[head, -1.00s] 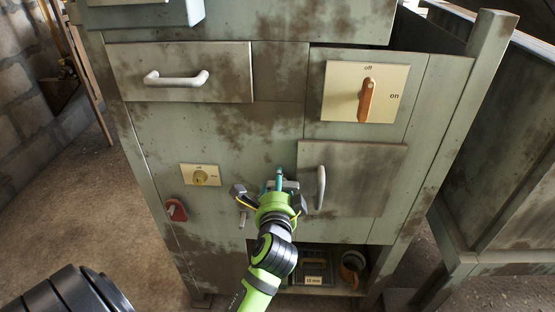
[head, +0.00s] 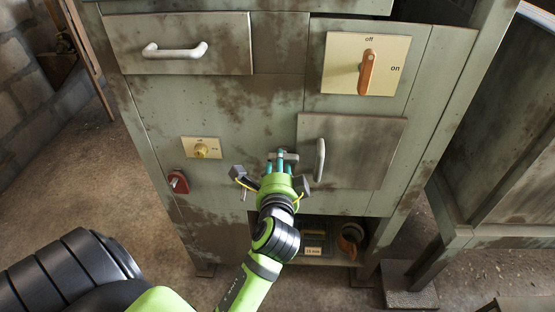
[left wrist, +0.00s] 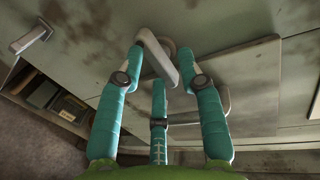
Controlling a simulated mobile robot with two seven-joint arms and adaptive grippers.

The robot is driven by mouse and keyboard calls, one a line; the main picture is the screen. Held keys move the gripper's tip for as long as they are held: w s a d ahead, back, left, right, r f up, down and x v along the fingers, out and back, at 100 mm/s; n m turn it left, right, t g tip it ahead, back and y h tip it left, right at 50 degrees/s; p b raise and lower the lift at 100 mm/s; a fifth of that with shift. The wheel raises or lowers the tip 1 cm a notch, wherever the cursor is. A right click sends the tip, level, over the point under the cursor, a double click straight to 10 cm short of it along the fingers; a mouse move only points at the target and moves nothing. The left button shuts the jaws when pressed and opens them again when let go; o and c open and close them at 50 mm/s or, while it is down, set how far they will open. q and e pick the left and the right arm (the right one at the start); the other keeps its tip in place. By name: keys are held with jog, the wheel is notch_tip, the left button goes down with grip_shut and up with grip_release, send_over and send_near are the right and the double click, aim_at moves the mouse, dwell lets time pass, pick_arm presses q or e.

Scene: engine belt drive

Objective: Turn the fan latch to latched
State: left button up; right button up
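The fan latch appears to be the grey lever on a round mount in the left wrist view (left wrist: 162,62); in the head view it is mostly hidden behind my fingers. My left gripper (head: 280,163) is at the cabinet front, left of the door handle. In the left wrist view, its teal fingers (left wrist: 165,75) are spread around the lever, with fingertips on either side of it and a third finger below. Contact cannot be made out. No latch marking is readable. My right gripper is not in view.
A pale vertical door handle (head: 319,160) is close right of the gripper. A grey peg (head: 243,193) is close left. A yellow knob (head: 201,150), red switch (head: 178,181) and orange rotary switch (head: 367,72) are on the cabinet. An open shelf (head: 335,259) lies below.

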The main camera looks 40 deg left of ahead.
pick_arm(q)
jog(key=shift+s+d+f, duration=0.1)
jog(key=shift+s+d, duration=0.3)
jog(key=shift+s, duration=0.3)
jog(key=shift+s+d+f, duration=0.1)
jog(key=shift+s+d, duration=0.25)
jog(key=shift+s, duration=0.35)
jog(key=shift+s+d+f, duration=0.1)
jog(key=shift+s+d, duration=0.3)
jog(key=shift+s, duration=0.3)
jog(key=shift+p, duration=0.4)
jog(key=shift+f, duration=0.1)
